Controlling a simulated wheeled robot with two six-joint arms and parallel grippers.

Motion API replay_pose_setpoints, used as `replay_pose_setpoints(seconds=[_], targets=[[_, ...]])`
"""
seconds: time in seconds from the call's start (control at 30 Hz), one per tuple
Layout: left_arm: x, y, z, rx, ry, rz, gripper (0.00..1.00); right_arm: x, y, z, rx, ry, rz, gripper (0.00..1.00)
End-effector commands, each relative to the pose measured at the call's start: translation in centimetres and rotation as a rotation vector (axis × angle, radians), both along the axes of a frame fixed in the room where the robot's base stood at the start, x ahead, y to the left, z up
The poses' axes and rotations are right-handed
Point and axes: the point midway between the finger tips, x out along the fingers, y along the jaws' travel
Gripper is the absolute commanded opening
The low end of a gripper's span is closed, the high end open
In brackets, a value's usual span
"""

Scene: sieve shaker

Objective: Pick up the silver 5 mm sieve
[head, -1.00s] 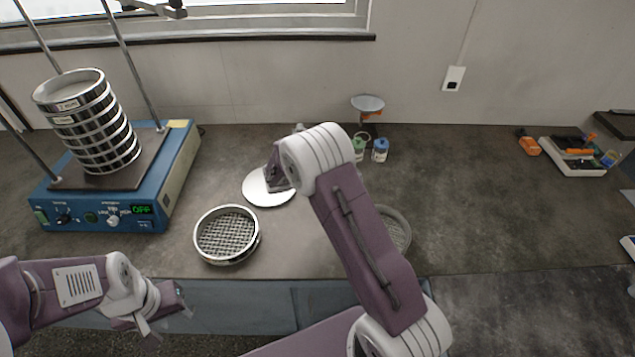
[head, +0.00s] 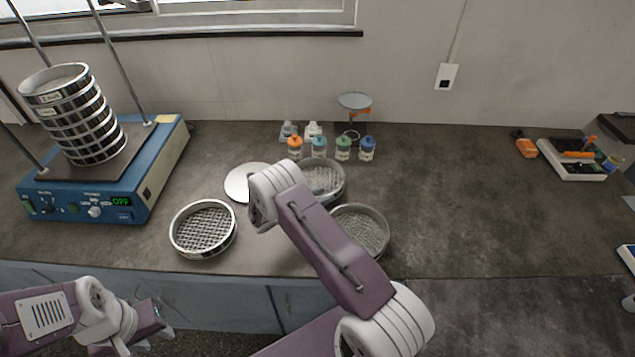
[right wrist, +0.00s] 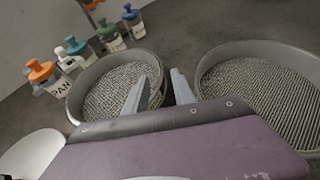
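A silver sieve with the widest mesh (head: 203,230) lies on the bench left of my right arm; no size label on it is readable. Two finer-mesh sieves lie further right, a back one (head: 322,180) and a front one (head: 364,232). In the right wrist view, the back sieve (right wrist: 112,92) is at left and the front one (right wrist: 262,95) at right. My right gripper (right wrist: 160,85) has its fingers apart, with the back sieve's near rim visible around them; contact cannot be told. The forearm hides it in the head view. My left gripper (head: 154,338) is open and empty at the bench's front.
A blue shaker (head: 115,185) with a stack of sieves (head: 85,115) stands at left. A white disc (head: 243,182) lies behind the wide-mesh sieve. Small capped bottles (head: 343,148) stand behind the back sieve. The bench right of the sieves is clear.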

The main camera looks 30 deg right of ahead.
Motion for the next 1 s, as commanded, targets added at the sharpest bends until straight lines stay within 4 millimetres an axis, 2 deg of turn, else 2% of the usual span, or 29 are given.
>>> replay_pose_setpoints(seconds=[0.07,0.23,0.33,0.6,0.7,0.73,1.0], targets=[[0.0,0.0,0.1,0.0,0.0,0.0,0.36,0.1,-0.3,-0.1,0.001,0.0,0.0,0.31],[0.0,0.0,1.2,0.0,0.0,0.0,0.36,0.4,-3.1,-1.0,0.001,0.001,-0.003,0.31],[0.0,0.0,1.1,0.0,0.0,0.0,0.36,0.8,-4.3,-1.7,0.001,0.0,-0.001,0.31],[0.0,0.0,1.1,0.0,0.0,0.0,0.36,1.0,-4.7,-2.0,0.001,0.0,0.001,0.31],[0.0,0.0,1.1,0.0,0.0,0.0,0.36,1.0,-4.7,-2.0,0.001,0.0,0.001,0.03],[0.0,0.0,1.1,0.0,0.0,0.0,0.36,0.9,-4.7,-2.0,0.001,0.0,0.001,0.0],[0.0,0.0,1.1,0.0,0.0,0.0,0.36,0.9,-4.7,-2.0,0.002,0.001,0.0,0.0]])
